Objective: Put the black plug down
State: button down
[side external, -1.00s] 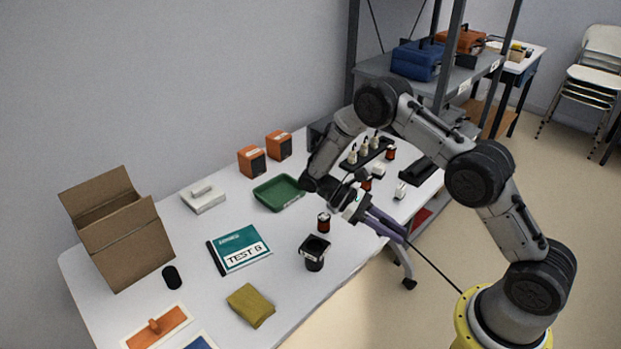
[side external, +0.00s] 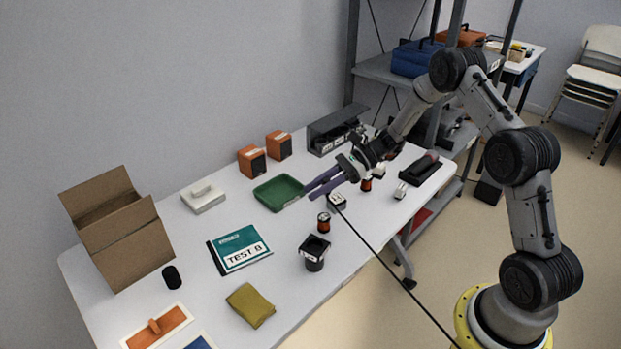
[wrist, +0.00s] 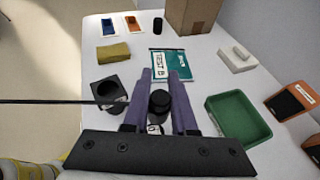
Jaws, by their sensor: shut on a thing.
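My gripper (side external: 314,189), with its purple fingers, is over the middle of the table, just right of the green tray; it also shows in the wrist view (wrist: 159,88). It is shut on the black plug (wrist: 159,101), a dark rounded shape between the fingers. A thin black cable (side external: 385,264) runs from the lower right up toward the fingers; it reaches the left finger in the wrist view (wrist: 60,101). The plug is too small to make out in the side view. I cannot tell its height above the table.
Near the gripper are a green tray (side external: 279,192), a small labelled box (side external: 337,202), an amber jar (side external: 323,222) and a black cup (side external: 314,255). A teal notebook (side external: 239,249) lies left. White table (side external: 200,255) is bare between notebook and tray.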

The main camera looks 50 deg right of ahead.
jog(key=w+d+r+m+t+h, duration=0.3)
jog(key=w+d+m+t+h, duration=0.15)
jog(key=d, duration=0.25)
jog(key=w+d+r+m+t+h, duration=0.2)
jog(key=w+d+m+t+h, duration=0.15)
jog(key=d+m, duration=0.2)
jog(key=shift+n+y, duration=0.5)
jog(key=w+d+f, duration=0.1)
jog(key=w+f, duration=0.3)
jog(key=w+d+f, duration=0.1)
jog(key=w+f, duration=0.3)
jog(key=f, duration=0.1)
jog(key=w+d+f, duration=0.2)
jog(key=w+f, duration=0.2)
jog(key=w, duration=0.1)
jog(key=shift+f, duration=0.25)
jog(key=shift+w+f+g, duration=0.3)
jog(key=shift+w+f, duration=0.1)
jog(key=shift+f, duration=1.6)
jog(key=shift+f, duration=0.1)
